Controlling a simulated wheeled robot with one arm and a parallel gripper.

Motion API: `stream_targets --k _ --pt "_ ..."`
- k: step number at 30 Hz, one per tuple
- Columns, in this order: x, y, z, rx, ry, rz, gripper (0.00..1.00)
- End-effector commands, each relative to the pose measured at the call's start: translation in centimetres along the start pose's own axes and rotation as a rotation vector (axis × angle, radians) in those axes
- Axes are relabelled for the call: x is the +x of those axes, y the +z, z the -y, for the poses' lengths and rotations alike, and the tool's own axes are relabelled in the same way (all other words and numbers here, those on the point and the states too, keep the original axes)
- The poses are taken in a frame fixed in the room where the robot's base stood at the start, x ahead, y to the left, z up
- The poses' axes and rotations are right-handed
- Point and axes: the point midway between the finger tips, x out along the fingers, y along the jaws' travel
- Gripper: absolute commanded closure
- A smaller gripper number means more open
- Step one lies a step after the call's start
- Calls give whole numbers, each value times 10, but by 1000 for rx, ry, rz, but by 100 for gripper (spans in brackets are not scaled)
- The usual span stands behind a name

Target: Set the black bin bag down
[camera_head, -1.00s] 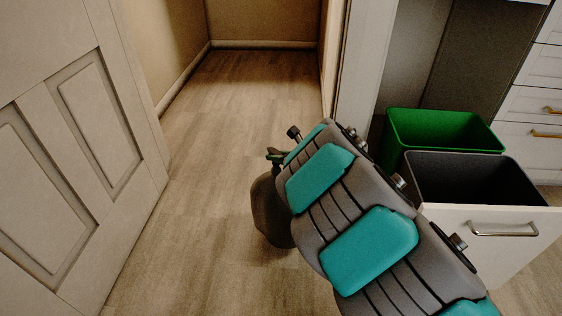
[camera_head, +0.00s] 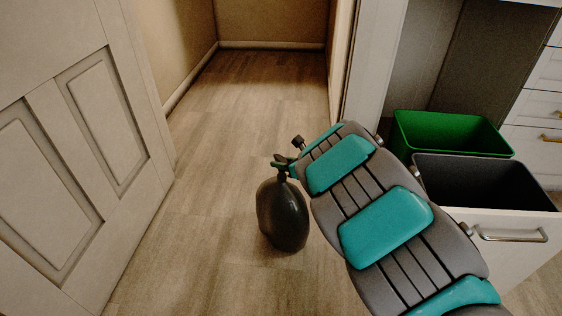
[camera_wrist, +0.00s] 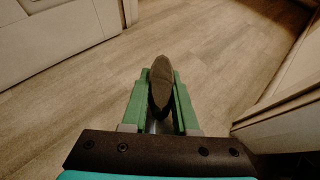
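The black bin bag (camera_head: 283,215) hangs upright below my gripper (camera_head: 283,164), to the left of my arm in the head view. The green fingers are shut on its narrow neck. In the wrist view the top of the bag (camera_wrist: 161,80) shows as a dark, narrow shape between the two fingers of my gripper (camera_wrist: 160,98). The bag's bottom is at or just above the wooden floor (camera_head: 215,240); I cannot tell whether it touches.
A panelled white door (camera_head: 100,120) stands at left. A pulled-out drawer (camera_head: 500,247) at right holds a green bin (camera_head: 450,145) and a dark grey bin (camera_head: 480,195), both with open tops.

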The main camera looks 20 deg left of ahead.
Motion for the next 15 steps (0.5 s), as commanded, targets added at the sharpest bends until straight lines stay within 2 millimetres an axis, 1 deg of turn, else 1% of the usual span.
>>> stream_targets --k 1,5,15 --pt "0 0 0 0 0 0 66" --pt "0 0 0 1 0 1 51" --pt "-3 0 0 0 -1 0 50"
